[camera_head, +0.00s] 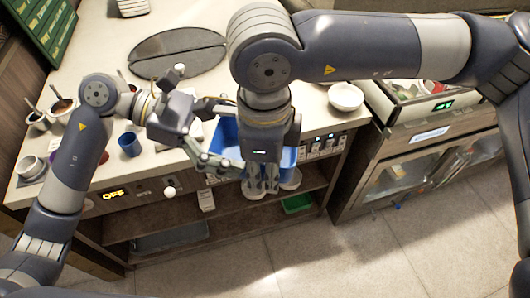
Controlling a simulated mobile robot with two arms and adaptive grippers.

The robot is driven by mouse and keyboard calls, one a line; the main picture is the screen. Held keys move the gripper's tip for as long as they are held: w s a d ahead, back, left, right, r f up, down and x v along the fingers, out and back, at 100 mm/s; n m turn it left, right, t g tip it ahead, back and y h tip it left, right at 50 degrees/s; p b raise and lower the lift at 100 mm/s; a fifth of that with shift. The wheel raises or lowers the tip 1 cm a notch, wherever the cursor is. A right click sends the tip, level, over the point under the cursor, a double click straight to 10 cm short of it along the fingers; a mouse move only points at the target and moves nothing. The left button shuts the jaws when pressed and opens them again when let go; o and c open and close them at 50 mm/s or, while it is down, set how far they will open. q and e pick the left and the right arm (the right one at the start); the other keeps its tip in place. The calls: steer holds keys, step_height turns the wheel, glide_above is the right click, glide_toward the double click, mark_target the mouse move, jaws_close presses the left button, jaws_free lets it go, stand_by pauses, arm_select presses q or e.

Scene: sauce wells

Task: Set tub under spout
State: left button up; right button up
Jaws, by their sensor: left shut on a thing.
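A blue tub (227,137) is at the front edge of the counter, partly hidden behind my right gripper and wrist. Another part of its blue side shows right of that wrist. My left gripper (232,166) reaches in from the left and is shut on the tub at its near left side. My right gripper (262,181) points down in front of the tub, with its two grey fingers close together. I cannot tell if it is open or shut, or if it touches the tub. I cannot make out a spout; my arms cover part of the counter.
A dark round plate (178,55) lies on the counter. A blue cup (130,144) and several small pots stand at left. A white bowl (346,96) is at right, near a glass-fronted unit (430,150). A green tray (297,204) is on the lower shelf.

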steer(key=shift+f, duration=0.35)
jaws_close()
arm_select(q)
steer(key=o, duration=1)
steer(key=shift+c, duration=0.2)
